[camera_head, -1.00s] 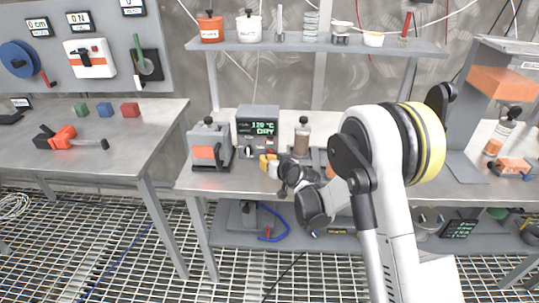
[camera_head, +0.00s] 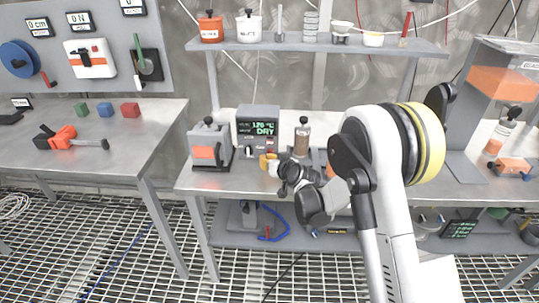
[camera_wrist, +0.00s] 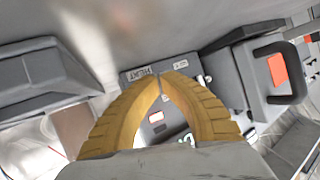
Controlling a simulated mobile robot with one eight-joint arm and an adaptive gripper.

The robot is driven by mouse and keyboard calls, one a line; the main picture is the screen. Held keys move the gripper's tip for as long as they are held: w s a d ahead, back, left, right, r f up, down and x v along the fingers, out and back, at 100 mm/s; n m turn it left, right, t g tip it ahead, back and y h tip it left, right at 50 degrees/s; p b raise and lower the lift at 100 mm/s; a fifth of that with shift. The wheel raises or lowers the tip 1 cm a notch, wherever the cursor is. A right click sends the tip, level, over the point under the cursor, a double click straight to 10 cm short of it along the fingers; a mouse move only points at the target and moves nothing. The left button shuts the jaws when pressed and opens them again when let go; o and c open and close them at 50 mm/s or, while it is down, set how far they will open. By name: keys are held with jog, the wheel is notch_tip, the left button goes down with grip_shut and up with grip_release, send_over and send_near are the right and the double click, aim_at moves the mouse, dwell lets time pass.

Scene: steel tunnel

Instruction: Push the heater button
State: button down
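The heater is a grey box (camera_head: 258,119) on the middle bench, with a green display reading about 176 °C and DRY. A small red button or switch (camera_head: 272,144) sits on its lower front. In the head view my gripper (camera_head: 268,162) is low in front of the heater. Whether the fingers touch the heater cannot be told.
A brown-filled bottle (camera_head: 302,138) stands to the right. A shelf (camera_head: 330,45) with containers runs above.

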jog(key=shift+w, duration=0.1)
dwell(0.4)
jog(key=shift+w, duration=0.4)
jog(key=shift+s, duration=0.45)
jog(key=shift+s+a, duration=0.1)
jog(key=shift+s, duration=2.95)
